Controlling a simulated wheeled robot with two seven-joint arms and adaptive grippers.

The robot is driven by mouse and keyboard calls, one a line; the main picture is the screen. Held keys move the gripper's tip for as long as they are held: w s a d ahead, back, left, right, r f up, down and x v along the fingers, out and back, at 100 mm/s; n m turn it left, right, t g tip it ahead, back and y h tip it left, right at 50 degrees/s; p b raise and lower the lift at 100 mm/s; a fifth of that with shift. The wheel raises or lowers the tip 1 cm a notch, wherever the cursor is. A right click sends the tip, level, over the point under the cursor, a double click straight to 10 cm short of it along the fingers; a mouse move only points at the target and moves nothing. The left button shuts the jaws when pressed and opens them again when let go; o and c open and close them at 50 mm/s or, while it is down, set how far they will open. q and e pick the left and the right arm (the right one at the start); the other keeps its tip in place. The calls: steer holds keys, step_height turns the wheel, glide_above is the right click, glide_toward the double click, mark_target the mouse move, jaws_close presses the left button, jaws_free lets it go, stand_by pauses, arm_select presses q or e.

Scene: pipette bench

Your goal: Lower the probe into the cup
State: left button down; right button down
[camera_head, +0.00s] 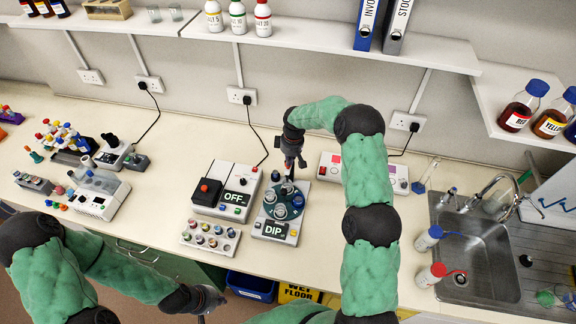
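The station with a "DIP" display (274,230) stands in the middle of the bench. Its dark green round plate (267,211) carries several small cups, one of them a grey cup (280,211) near the front. My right gripper (290,168) points down over the back of this station. A thin dark upright piece, perhaps the probe (288,184), shows just below its fingers. I cannot tell whether the fingers grip it, or whether its tip is inside a cup. My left gripper (208,301) hangs low in front of the bench edge, away from the station; its fingers are unclear.
A box with an "OFF" display (236,200) and red button stands left of the station. A rack of small vials (211,236) sits in front of it. A panel with coloured squares (330,164) lies behind my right arm. A sink (478,262) is at right.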

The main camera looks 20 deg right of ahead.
stand_by(0.3)
step_height(320, 180, down, 5)
steer(key=b, duration=0.4)
steer(key=shift+r, duration=0.1)
steer(key=s, duration=0.1)
steer(key=s+d+r, duration=0.1)
steer(key=shift+s+d, duration=0.3)
glide_toward(289, 168)
steer(key=s+d+r, duration=0.2)
steer(key=r, duration=0.1)
steer(key=shift+s, duration=0.35)
